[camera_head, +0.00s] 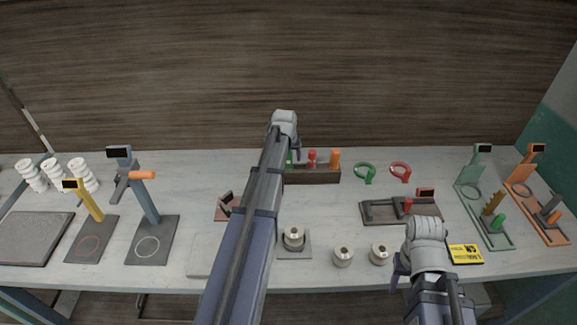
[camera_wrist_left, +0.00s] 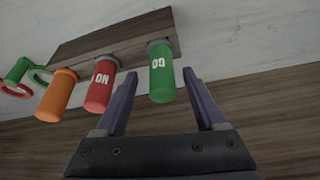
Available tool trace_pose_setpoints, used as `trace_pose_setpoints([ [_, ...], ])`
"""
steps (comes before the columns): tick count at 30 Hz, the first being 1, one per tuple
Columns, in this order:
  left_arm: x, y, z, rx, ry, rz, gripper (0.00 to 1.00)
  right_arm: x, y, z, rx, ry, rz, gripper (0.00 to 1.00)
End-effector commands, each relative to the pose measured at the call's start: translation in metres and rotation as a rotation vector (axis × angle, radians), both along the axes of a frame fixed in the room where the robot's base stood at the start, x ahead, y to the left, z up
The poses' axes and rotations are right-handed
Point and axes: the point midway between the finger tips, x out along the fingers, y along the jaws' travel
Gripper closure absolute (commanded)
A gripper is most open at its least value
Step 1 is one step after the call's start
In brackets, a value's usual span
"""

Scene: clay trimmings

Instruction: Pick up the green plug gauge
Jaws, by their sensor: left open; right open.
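The green plug gauge (camera_wrist_left: 161,75), marked GO, stands in a wooden rack (camera_wrist_left: 112,40) beside a red plug (camera_wrist_left: 101,88) and an orange plug (camera_wrist_left: 57,97). In the head view the green plug (camera_head: 290,159) shows only as a sliver beside my left arm. My left gripper (camera_wrist_left: 160,80) is open, with a finger on either side of the green plug; I see gaps and cannot tell any contact. My right gripper (camera_head: 400,276) is at the table's front, far from the rack; its fingers are mostly hidden.
Green (camera_head: 470,205) and orange (camera_head: 535,205) stands are at the right. Metal pieces (camera_head: 343,257) sit at the front. Gauge stands (camera_head: 150,240) and white cylinders (camera_head: 78,172) are at the left.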

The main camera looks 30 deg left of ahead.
Motion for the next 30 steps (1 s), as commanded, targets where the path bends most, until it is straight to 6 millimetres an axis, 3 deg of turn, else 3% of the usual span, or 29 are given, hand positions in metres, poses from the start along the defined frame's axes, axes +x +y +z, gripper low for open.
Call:
trace_pose_setpoints([
  [1, 0.002, 0.003, -0.013, 0.0, 0.0, 0.001, 0.28, 0.0, 0.0, -0.013, 0.0, 0.0, 0.0, 0.5],
  [6, 0.009, 0.006, -0.032, 0.0, 0.0, 0.0, 0.28, 0.0, 0.0, -0.032, 0.0, 0.0, 0.0, 0.5],
  [15, 0.01, 0.006, -0.032, 0.0, 0.0, 0.0, 0.28, 0.0, 0.0, -0.032, 0.0, 0.0, 0.0, 0.5],
  [30, 0.01, 0.006, -0.032, 0.0, 0.0, 0.0, 0.83, 0.0, 0.0, -0.032, 0.0, 0.0, 0.0, 0.5],
])
